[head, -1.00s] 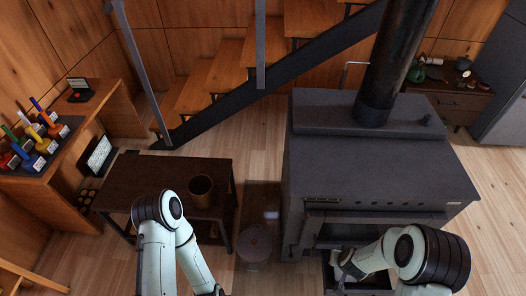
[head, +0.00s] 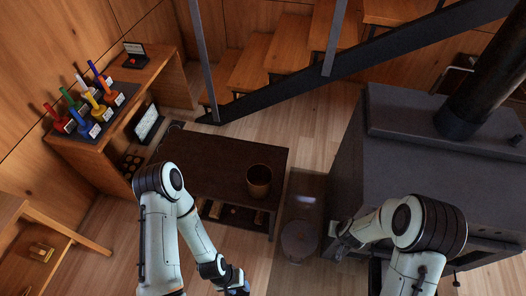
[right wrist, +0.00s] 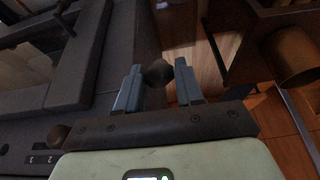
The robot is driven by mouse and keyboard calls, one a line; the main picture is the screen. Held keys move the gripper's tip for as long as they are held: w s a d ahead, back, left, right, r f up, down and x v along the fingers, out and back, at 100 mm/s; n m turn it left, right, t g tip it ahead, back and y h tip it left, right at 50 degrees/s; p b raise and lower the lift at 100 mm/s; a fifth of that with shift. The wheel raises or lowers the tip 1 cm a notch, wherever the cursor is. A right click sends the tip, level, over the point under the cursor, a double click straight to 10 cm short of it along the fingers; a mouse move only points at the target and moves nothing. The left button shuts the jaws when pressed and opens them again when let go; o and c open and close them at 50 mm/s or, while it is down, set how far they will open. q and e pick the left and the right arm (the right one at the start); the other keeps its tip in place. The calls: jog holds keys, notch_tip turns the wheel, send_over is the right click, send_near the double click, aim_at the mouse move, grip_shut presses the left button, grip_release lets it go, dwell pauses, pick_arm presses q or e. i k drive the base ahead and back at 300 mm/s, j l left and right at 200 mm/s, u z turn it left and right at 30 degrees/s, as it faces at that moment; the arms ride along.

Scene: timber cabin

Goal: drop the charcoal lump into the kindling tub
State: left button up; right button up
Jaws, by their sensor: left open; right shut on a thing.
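A dark charcoal lump (right wrist: 158,73) shows in the right wrist view between the blue-grey fingertips of my right gripper (right wrist: 160,90), which is shut on it. In the head view my right gripper (head: 341,240) is at the stove's left side, and the lump cannot be made out. A brown round tub (head: 259,181), which looks like the kindling tub, stands upright on a dark low table, left of and apart from my right gripper. It also shows in the right wrist view (right wrist: 291,57). My left gripper (head: 238,288) is open at the bottom edge, partly cut off.
The dark table (head: 205,160) stands left of the black stove (head: 390,160). A grey round container (head: 299,241) stands on the floor between them. A wooden shelf (head: 110,130) with coloured objects is at the left. Stairs rise behind.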

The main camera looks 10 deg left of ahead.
aim_at(263, 194)
jog(key=i+j+u, duration=0.15)
jog(key=j, duration=0.3)
jog(key=i+j+u, duration=0.15)
jog(key=j, duration=0.25)
jog(key=i+j+u, duration=0.2)
jog(key=j, duration=0.2)
jog(key=i, duration=0.05)
